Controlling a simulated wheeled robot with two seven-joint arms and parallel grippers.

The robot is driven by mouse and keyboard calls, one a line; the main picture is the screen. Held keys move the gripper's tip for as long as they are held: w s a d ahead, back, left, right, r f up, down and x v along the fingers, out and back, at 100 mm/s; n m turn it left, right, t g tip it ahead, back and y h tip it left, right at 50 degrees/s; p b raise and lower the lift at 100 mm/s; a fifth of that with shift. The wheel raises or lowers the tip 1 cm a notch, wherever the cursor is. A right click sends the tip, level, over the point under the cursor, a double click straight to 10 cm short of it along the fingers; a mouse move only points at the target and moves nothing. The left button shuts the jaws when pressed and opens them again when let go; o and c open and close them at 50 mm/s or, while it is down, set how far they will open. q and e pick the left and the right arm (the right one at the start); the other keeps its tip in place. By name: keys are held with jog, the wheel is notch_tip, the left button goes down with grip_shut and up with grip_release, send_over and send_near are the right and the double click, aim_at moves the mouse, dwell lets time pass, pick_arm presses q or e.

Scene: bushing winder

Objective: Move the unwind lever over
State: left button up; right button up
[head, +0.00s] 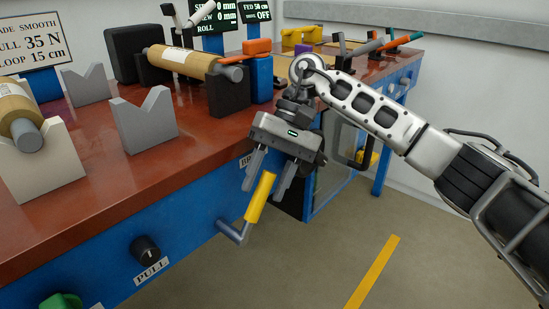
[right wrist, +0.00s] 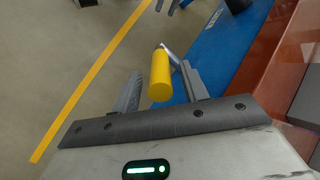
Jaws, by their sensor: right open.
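A lever or crank with a yellow cylindrical handle (head: 261,198) and a grey metal arm sticks out from the blue front of the bench. No label reading "unwind" is legible, so I cannot tell whether this is the unwind lever. My right gripper (head: 265,178) is open, pointing down, with its fingers on either side of the handle's upper part.
The red bench top (head: 90,195) carries a brown roll (head: 182,61) on black supports and another roll (head: 18,110) on grey V-blocks. A black knob (head: 145,248) above a PULL label and a green knob (head: 62,301) are on the blue front. The floor right of the handle is clear.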

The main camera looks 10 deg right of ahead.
pick_arm(q)
notch_tip(320, 180, up, 8)
jog(key=a+t+p, duration=0.1)
jog(key=p, duration=0.3)
jog(key=shift+s+a+f+t, duration=0.15)
jog(key=shift+s+a+t, duration=0.25)
jog(key=shift+s, duration=0.05)
pick_arm(e)
jog(key=v, duration=1.5)
jog(key=shift+r, duration=0.35)
jog(key=shift+w+d, duration=0.1)
jog(key=shift+w, duration=0.05)
